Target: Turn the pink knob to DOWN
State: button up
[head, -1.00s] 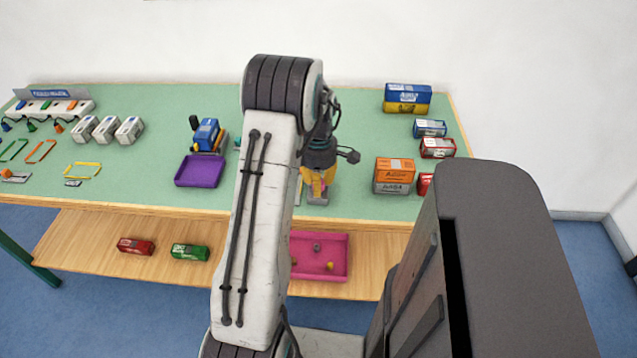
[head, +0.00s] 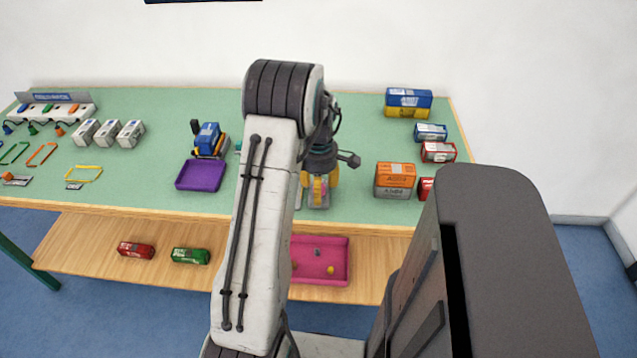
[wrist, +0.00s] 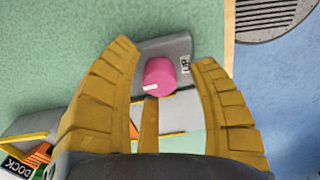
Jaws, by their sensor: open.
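The pink knob (wrist: 159,76) sits on a grey base plate (wrist: 178,46) on the green table. It has a white mark on its face toward the lower left in the wrist view. A label reading UP (wrist: 185,64) is on the plate to the knob's right; no DOWN label is readable. My gripper (wrist: 168,58) is open, its yellow fingers on either side of the knob, with gaps visible. In the head view my gripper (head: 319,188) is over the table's front part, and the knob is mostly hidden behind it.
A purple tray (head: 201,176) and a blue toy vehicle (head: 208,138) stand left of my arm. Orange and grey boxes (head: 394,181) stand to the right. A pink tray (head: 322,279) is on the lower shelf. In the wrist view a DOCK label (wrist: 18,167) lies at lower left.

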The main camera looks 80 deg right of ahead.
notch_tip(320, 180, up, 12)
dwell(0.6)
dwell(0.8)
